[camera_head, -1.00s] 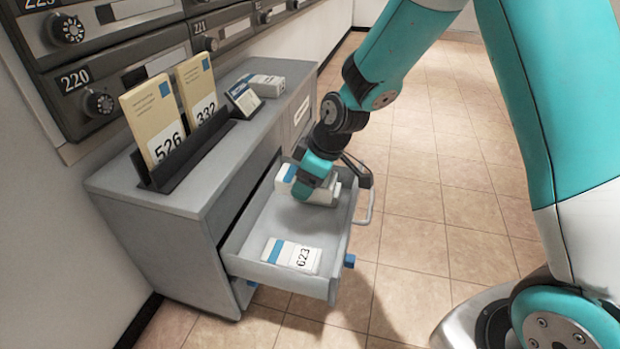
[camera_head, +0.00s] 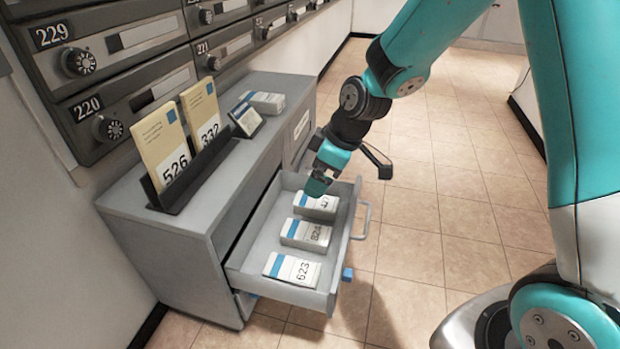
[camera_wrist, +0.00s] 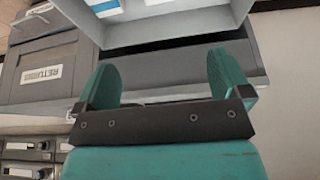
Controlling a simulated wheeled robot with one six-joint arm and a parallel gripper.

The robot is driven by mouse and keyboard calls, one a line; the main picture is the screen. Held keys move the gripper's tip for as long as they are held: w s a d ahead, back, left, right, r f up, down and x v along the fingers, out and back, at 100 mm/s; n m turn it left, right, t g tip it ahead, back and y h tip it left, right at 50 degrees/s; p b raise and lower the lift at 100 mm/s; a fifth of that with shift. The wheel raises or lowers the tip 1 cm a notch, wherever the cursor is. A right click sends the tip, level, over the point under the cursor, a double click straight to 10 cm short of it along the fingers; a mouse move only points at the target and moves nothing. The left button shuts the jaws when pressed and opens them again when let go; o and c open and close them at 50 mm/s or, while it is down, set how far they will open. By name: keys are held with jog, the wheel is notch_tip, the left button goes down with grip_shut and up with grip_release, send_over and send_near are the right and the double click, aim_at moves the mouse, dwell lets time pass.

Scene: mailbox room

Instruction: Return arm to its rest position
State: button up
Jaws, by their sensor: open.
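My gripper (camera_head: 318,182) is above the far end of the open drawer (camera_head: 262,232) in the head view. Its two teal fingers stand apart with nothing between them in the wrist view (camera_wrist: 160,85). Three white boxes with blue ends lie in a row in the drawer: one marked 623 (camera_head: 291,268), one marked 824 (camera_head: 305,235), and a partly covered one (camera_head: 316,206) closest to my gripper. Whether a fingertip touches that last box is hard to tell, but the gripper appears raised over it.
The grey cabinet (camera_head: 205,225) carries a black holder with yellow envelopes 526 (camera_head: 162,150) and 332 (camera_head: 203,115), a small display (camera_head: 246,118) and another white box (camera_head: 265,102). Mailboxes (camera_head: 140,85) line the wall. Tiled floor (camera_head: 440,200) to the right is clear.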

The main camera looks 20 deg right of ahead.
jog(key=p+v, duration=0.3)
jog(key=v, duration=0.6)
jog(key=s+a+r+m+g+p, duration=0.1)
jog(key=s+a+r+m+p, duration=0.2)
jog(key=s+r, duration=0.65)
jog(key=s+a+r+m+g+p, duration=0.15)
jog(key=s+a+r+p, duration=0.4)
jog(key=s, duration=0.65)
notch_tip(320, 180, up, 39)
jog(key=p, duration=3.5)
jog(key=shift+s+n+p, duration=0.2)
jog(key=shift+n+p, duration=0.15)
jog(key=shift+p, duration=0.05)
